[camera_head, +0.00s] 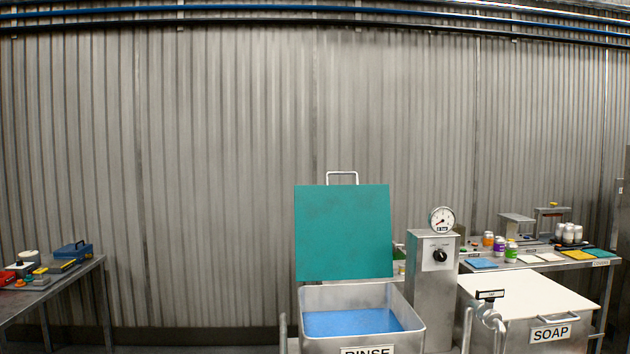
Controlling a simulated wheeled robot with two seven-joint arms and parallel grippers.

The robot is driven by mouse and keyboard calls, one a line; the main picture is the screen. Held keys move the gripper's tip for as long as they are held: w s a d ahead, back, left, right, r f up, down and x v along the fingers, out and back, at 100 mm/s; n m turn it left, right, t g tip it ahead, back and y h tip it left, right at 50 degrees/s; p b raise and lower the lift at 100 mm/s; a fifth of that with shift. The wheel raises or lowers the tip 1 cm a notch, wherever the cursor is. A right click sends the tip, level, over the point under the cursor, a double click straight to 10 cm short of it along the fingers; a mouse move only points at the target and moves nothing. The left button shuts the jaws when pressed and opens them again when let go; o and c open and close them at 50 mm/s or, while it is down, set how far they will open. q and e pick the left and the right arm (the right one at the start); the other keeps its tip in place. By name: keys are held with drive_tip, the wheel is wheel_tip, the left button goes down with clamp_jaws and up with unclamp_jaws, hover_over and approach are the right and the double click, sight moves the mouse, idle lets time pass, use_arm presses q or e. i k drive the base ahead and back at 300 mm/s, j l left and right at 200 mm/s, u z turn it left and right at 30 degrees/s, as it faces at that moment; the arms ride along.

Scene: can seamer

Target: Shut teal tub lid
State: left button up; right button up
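The teal lid (344,232) stands raised, nearly upright, at the back of a metal tub (414,338) labelled RINSE. A light metal handle (342,174) sticks up from the lid's top edge. The tub is open and a blue surface (352,322) shows inside it. The tub's lower front is cut off by the bottom of the picture. Neither of my grippers shows in the head view.
A metal post (433,285) with a dial gauge (442,219) stands right of the tub. A closed white-topped SOAP tub (530,294) and a tap (490,312) are beyond it. Cluttered tables stand at right (600,262) and left (62,283). A corrugated wall is behind.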

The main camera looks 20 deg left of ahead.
sight(343, 232)
drive_tip(key=i+j+z, duration=0.25)
drive_tip(key=j, duration=1.2)
drive_tip(key=k+j+z, duration=0.1)
drive_tip(key=j+z, duration=0.2)
drive_tip(key=j, duration=1.1)
drive_tip(key=i+j, duration=0.2)
drive_tip(key=j, duration=0.15)
drive_tip(key=i+j+z, duration=0.1)
drive_tip(key=j, duration=0.25)
drive_tip(key=i+j+z, duration=0.1)
drive_tip(key=i+j, duration=0.2)
drive_tip(key=j, duration=0.1)
